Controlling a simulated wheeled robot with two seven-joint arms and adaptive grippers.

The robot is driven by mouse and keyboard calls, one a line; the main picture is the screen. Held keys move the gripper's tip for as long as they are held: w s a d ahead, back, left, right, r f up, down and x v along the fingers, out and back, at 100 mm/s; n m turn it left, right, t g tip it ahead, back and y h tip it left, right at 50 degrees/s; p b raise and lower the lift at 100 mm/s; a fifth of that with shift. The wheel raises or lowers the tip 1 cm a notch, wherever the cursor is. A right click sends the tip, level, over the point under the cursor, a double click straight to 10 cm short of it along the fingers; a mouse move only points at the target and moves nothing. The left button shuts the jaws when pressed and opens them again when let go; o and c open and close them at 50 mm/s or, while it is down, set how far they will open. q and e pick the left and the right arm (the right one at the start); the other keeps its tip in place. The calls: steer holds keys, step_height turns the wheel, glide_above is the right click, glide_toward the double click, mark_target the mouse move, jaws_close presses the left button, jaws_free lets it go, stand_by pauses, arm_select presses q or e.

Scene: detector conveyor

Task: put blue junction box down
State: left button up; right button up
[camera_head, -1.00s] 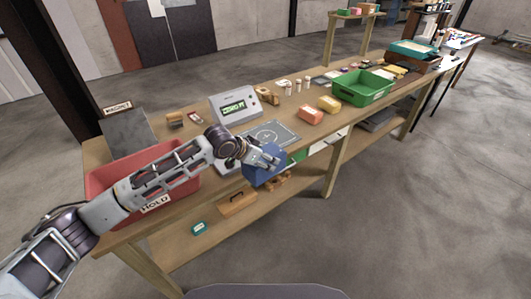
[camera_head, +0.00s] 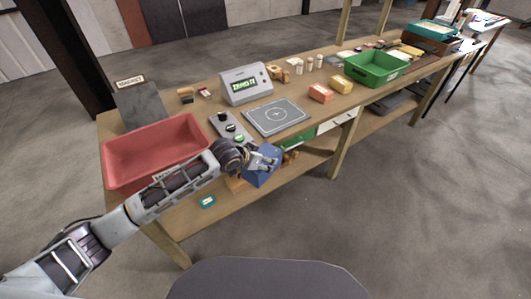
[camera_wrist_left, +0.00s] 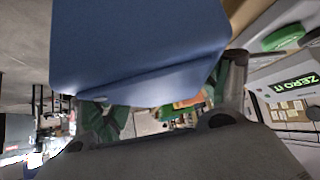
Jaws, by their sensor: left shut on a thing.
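My left gripper (camera_head: 262,160) is shut on the blue junction box (camera_head: 261,178) and holds it at the front edge of the workbench. In the left wrist view the blue box (camera_wrist_left: 140,45) fills the upper middle, between the fingers. A grey plate with a circle and cross mark (camera_head: 277,116) lies bare on the bench, beyond the box. A red bin (camera_head: 150,150) stands on the bench to the left of the gripper. My right gripper is not in view.
A display unit (camera_head: 246,84) stands behind the plate, and a button panel (camera_head: 229,127) lies left of it. Orange (camera_head: 321,93) and yellow (camera_head: 341,84) boxes and a green bin (camera_head: 375,68) stand to the right. A lower shelf (camera_head: 190,215) runs beneath.

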mark_target(251, 172)
arm_select(q)
steer(key=s+a+f, duration=0.1)
steer(key=s+a+f+n+y, duration=0.1)
steer(key=f, duration=0.1)
steer(key=s+a+f+n, duration=0.1)
steer(key=a, duration=0.1)
steer(key=shift+f+t, duration=0.15)
steer(key=shift+t, duration=0.25)
steer(key=s+a+f+n+y, duration=0.2)
steer(key=s+a+f, duration=0.2)
steer(key=s+a, duration=0.1)
steer(key=s+a+f+n+y, duration=0.2)
steer(key=s+a, duration=0.3)
steer(key=a, duration=0.3)
steer(key=shift+s+a+f+n+t, duration=0.2)
steer(key=shift+f+n+t, duration=0.25)
steer(key=shift+f, duration=0.4)
steer(key=shift+a, duration=0.1)
